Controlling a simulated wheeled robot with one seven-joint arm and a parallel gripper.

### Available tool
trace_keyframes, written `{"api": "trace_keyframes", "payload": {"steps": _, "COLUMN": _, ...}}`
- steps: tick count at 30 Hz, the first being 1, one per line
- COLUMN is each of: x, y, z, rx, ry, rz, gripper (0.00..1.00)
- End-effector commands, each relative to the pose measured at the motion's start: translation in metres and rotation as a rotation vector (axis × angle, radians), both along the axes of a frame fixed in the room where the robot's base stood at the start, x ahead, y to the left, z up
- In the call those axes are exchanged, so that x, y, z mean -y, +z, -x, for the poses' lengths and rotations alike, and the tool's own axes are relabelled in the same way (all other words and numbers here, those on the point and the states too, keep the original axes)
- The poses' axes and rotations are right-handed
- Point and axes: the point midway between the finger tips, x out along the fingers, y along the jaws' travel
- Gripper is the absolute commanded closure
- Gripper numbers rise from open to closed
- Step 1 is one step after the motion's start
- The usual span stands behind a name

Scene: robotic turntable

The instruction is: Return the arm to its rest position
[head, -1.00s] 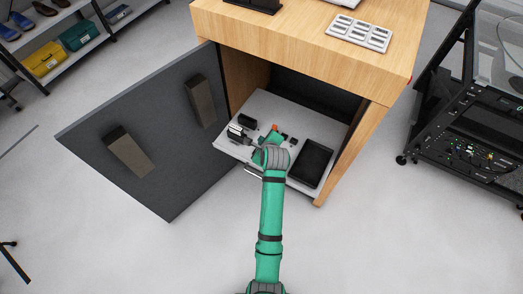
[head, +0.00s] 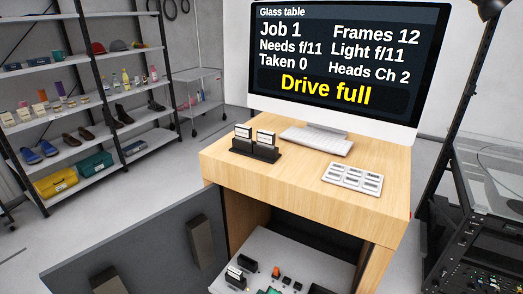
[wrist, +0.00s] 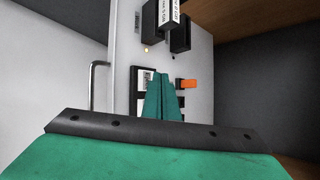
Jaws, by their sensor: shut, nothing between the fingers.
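My gripper (wrist: 161,78) is shut and empty in the wrist view, its two green fingers together. It points over the pale tray (wrist: 202,62) inside the cabinet. Beyond the fingertips a black holder (wrist: 179,38) has a white-labelled drive standing in it. A flat labelled item (wrist: 145,78) lies by the left finger, and an orange piece (wrist: 187,84) is to the right. In the head view the tray (head: 285,247) shows at the bottom; most of my arm is below the picture.
The cabinet's dark door (head: 150,245) hangs open on the left. A metal handle (wrist: 97,85) runs along the tray's front. On the desk (head: 300,170) are a two-drive dock (head: 255,146), a keyboard (head: 317,140) and a card tray (head: 352,179). The monitor (head: 335,65) reads "Drive full".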

Motion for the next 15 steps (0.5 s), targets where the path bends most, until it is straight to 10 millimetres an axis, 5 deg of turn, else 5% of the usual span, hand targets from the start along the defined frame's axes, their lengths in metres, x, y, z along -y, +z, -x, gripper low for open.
{"api": "trace_keyframes", "payload": {"steps": 7, "x": -0.01, "y": -0.03, "z": 0.079, "rx": 0.113, "ry": 0.165, "rz": 0.251, "gripper": 1.0}}
{"api": "trace_keyframes", "payload": {"steps": 15, "x": -0.012, "y": -0.031, "z": 0.166, "rx": 0.226, "ry": 0.338, "rz": 0.573, "gripper": 1.0}}
